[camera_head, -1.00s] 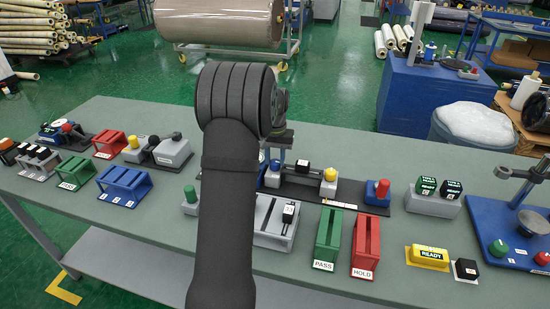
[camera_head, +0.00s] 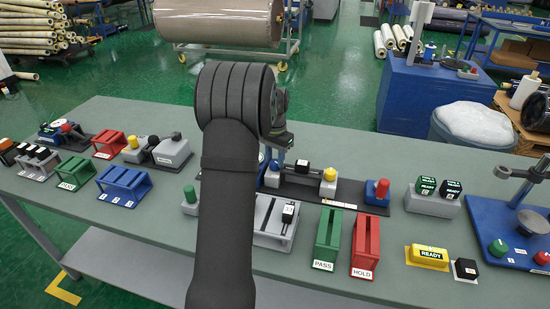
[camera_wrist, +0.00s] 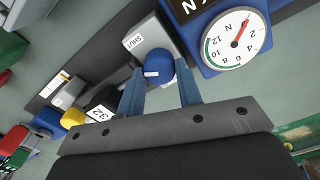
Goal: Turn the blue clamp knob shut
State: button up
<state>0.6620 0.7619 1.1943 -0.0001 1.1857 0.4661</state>
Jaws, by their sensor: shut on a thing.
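The blue clamp knob (camera_wrist: 158,66) shows in the wrist view, at the end of a grey block (camera_wrist: 148,36) with a white label reading SHUT. The knob has a short white mark on it. My gripper (camera_wrist: 159,76) is shut on the knob, with one blue finger on each side. In the head view my gripper (camera_head: 275,158) is at the left end of the dark clamp base (camera_head: 310,189), and my arm hides part of this area.
Beside the knob is a blue gauge with a white dial and red needle (camera_wrist: 236,38). A blue block with a red knob (camera_head: 376,190) stands to the right. Green (camera_head: 328,240) and red (camera_head: 366,245) racks stand in front. The table's back strip is mostly clear.

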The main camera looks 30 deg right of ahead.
aim_at(275, 161)
jog(key=o, duration=1)
jog(key=shift+r, duration=0.15)
notch_tip(275, 161, up, 17)
jog(key=shift+r, duration=0.1)
notch_tip(275, 161, down, 18)
jog(key=shift+r, duration=0.25)
dwell(0.6)
jog(key=shift+r, duration=0.15)
